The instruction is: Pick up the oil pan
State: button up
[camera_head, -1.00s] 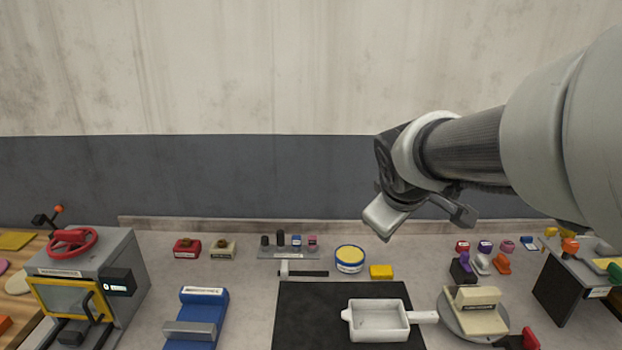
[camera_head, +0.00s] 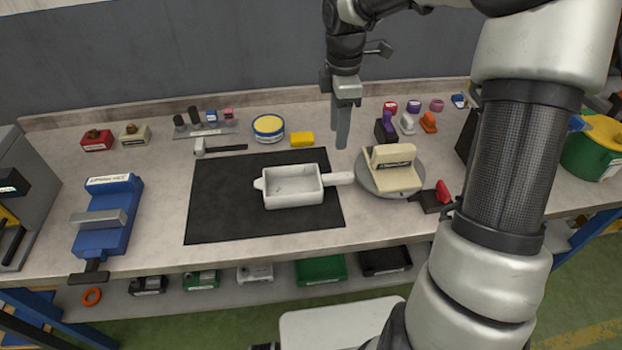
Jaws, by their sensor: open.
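The oil pan is most likely the white rectangular pan (camera_head: 292,199) with a spout on its left and a straight handle (camera_head: 339,178) on its right. It sits upright and looks empty on a black mat (camera_head: 215,215) in the middle of the bench. My gripper (camera_head: 341,140) hangs pointing down, above and behind the handle in the picture. It is empty and apart from the pan. Its two fingers nearly overlap from this angle, so the gap between them is hard to see.
A cream block on a round turntable (camera_head: 378,187) stands close to the right of the handle. A yellow block (camera_head: 302,139), a round yellow tin (camera_head: 268,127) and a small hammer (camera_head: 222,148) lie behind the mat. A blue vise (camera_head: 105,218) stands at left. The mat's left part is clear.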

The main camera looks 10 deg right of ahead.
send_near(330, 176)
jog(key=f, duration=0.3)
jog(key=d+f, duration=0.1)
jog(key=f, duration=0.1)
jog(key=shift+s+f+b, duration=0.15)
jog(key=shift+b, duration=0.2)
jog(key=shift+a+f, duration=0.2)
jog(key=shift+f, duration=1.15)
jog(key=shift+a+f, duration=0.2)
jog(key=shift+f, duration=1.1)
grip_shut()
